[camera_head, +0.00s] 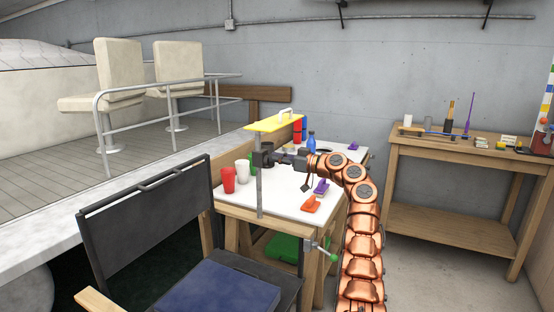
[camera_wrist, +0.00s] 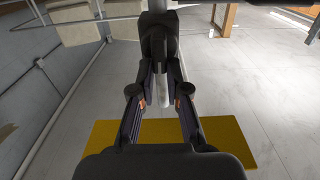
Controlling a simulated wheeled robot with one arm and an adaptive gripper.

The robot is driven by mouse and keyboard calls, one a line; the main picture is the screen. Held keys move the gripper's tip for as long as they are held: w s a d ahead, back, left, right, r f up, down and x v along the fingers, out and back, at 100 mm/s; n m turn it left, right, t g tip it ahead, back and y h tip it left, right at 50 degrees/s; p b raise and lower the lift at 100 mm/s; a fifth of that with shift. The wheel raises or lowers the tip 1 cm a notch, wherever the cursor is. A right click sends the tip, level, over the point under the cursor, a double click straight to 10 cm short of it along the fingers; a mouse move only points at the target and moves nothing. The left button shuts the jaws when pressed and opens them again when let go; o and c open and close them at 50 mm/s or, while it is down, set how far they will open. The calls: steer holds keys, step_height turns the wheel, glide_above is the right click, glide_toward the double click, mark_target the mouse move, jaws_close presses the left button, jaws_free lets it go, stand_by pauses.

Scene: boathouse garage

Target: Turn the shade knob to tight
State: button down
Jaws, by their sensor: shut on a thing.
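The yellow shade (camera_head: 268,124) sits at the top of a grey upright pole (camera_head: 259,195) beside the white table. A dark clamp (camera_head: 263,156) is on the pole below the shade. My gripper (camera_head: 276,158) reaches the clamp from the right. In the wrist view its dark fingers (camera_wrist: 159,66) close in on a black part at the clamp, the shade knob. The fingers hide most of the knob, and I see no mark showing its setting. The shade also shows low in the wrist view (camera_wrist: 103,138).
The white table (camera_head: 287,195) holds a red cup (camera_head: 228,180), a blue bottle (camera_head: 311,142), an orange clamp (camera_head: 312,204) and purple ones. A dark folding chair (camera_head: 150,222) stands in front at left. A wooden workbench (camera_head: 470,153) stands at right, with clear floor before it.

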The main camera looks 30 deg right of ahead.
steer(key=m+p, duration=0.2)
steer(key=m, duration=0.4)
steer(key=d+f+m+p, duration=0.1)
steer(key=m+p, duration=0.2)
steer(key=m, duration=0.2)
steer(key=w+m+p, duration=0.1)
steer(key=m+p, duration=0.1)
steer(key=m, duration=0.4)
steer(key=shift+d+f+m, duration=0.2)
steer(key=shift+f+m, duration=0.1)
steer(key=shift+f, duration=0.1)
stand_by(0.3)
steer(key=shift+f+p, duration=0.1)
steer(key=shift+p, duration=0.2)
steer(key=c, duration=1.2)
jaws_free()
steer(key=shift+o, duration=0.2)
